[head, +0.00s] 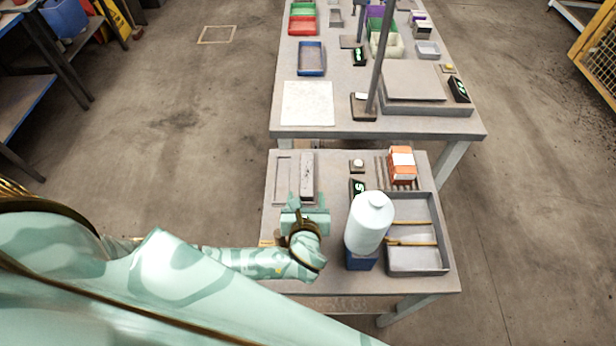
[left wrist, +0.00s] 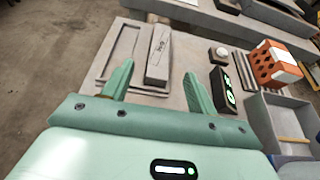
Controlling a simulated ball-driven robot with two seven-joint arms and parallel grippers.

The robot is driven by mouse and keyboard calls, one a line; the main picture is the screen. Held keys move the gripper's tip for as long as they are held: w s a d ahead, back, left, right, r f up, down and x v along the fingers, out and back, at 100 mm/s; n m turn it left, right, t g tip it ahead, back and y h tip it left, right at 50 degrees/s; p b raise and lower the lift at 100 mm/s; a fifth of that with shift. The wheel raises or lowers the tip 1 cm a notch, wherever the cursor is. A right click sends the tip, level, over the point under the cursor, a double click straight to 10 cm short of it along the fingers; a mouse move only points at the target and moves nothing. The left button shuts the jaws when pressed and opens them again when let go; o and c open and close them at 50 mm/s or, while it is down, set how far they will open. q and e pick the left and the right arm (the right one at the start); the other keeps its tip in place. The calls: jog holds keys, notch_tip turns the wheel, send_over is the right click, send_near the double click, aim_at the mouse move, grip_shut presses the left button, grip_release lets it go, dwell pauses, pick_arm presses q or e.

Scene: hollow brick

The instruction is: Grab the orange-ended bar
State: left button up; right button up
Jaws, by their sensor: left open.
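My left gripper (head: 302,203) is open over the near table. In the left wrist view its two fingers (left wrist: 158,72) point forward, with nothing between them. A grey bar-shaped block (head: 307,174) lies just beyond the fingertips; in the left wrist view this block (left wrist: 160,54) has dark marks on top and shows no orange end. Thin orange-yellow sticks (head: 412,243) lie in the grey tray (head: 446,262) at the right. I cannot make out for certain which piece is the orange-ended bar. My right gripper is not in view.
An orange and white hollow brick (head: 402,166) sits on a slatted rack. A white bottle (head: 370,222) stands beside the tray, with a dark digital display (head: 357,188) behind it. A shallow rectangular frame (head: 282,180) lies left of the grey block. A second table (head: 330,131) stands beyond.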

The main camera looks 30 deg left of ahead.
aim_at(307, 177)
pick_arm(q)
jog(key=b+x, duration=0.1)
jog(key=x, duration=0.4)
jog(key=shift+w+a+f, duration=0.1)
jog(key=shift+w+f, duration=0.15)
jog(key=b+x, duration=0.2)
jog(key=x, duration=0.3)
jog(key=shift+w+f, duration=0.1)
jog(key=shift+f, duration=0.1)
jog(key=shift+r, duration=0.1)
jog(key=shift+c, duration=1.2)
jog(key=c, duration=1)
